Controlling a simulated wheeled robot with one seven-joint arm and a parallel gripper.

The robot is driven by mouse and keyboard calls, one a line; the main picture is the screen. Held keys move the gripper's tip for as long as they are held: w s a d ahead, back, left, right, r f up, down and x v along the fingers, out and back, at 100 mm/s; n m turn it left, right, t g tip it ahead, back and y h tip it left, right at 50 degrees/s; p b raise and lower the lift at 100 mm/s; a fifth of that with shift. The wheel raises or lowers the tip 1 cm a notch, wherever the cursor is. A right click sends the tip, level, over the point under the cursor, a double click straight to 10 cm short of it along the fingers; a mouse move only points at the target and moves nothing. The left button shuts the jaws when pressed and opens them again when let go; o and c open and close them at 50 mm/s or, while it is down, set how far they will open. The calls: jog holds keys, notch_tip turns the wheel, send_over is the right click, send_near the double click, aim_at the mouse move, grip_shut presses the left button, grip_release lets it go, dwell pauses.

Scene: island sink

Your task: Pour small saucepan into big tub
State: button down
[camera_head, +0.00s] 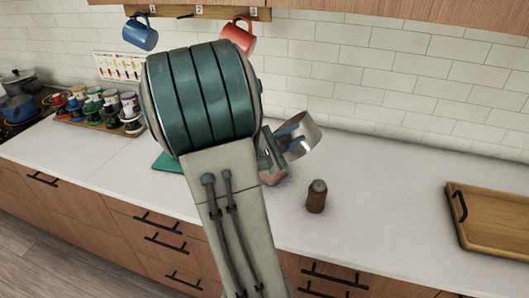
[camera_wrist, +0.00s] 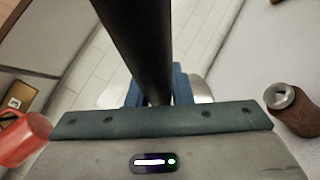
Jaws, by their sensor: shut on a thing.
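A shiny metal saucepan (camera_head: 303,138) is held above the counter, right of my arm, and looks tilted. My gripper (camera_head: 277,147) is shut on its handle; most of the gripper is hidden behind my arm. In the wrist view, the saucepan's dark handle (camera_wrist: 138,45) runs between the blue fingers of my gripper (camera_wrist: 155,88), and a bit of the metal pan (camera_wrist: 200,90) shows beyond them. I cannot make out the big tub. A small pinkish thing (camera_head: 273,179) shows low beside my arm, mostly hidden; I cannot tell what it is.
A brown shaker (camera_head: 317,197) stands on the counter right of the saucepan. A wooden tray (camera_head: 495,218) lies at the far right. A teal flat thing (camera_head: 167,163) is partly behind my arm. A blue mug (camera_head: 140,33) and a red mug (camera_head: 238,36) hang above. Counter between shaker and tray is clear.

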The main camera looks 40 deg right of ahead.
jog(key=shift+w+r+p, duration=0.2)
jog(key=shift+r+p, duration=0.05)
jog(key=shift+p, duration=0.05)
jog(key=shift+w+a+n+h+p, duration=0.3)
jog(key=shift+w+n+h+p, duration=0.25)
jog(key=shift+w+n, duration=0.45)
dwell(1.4)
jog(key=shift+w+a+f+n+t+h+p, duration=0.2)
jog(key=shift+w+n+t+h+p, duration=0.1)
jog(key=shift+w+n, duration=0.4)
jog(key=shift+w+a+f+n+t+h+p, duration=0.1)
jog(key=shift+w+a+n+t+h+p, duration=0.25)
jog(key=shift+n, duration=0.5)
jog(key=shift+w+a+f+n+t+h+p, duration=0.1)
jog(key=shift+w+n+t, duration=0.15)
jog(key=shift+w+n, duration=0.5)
dwell(0.6)
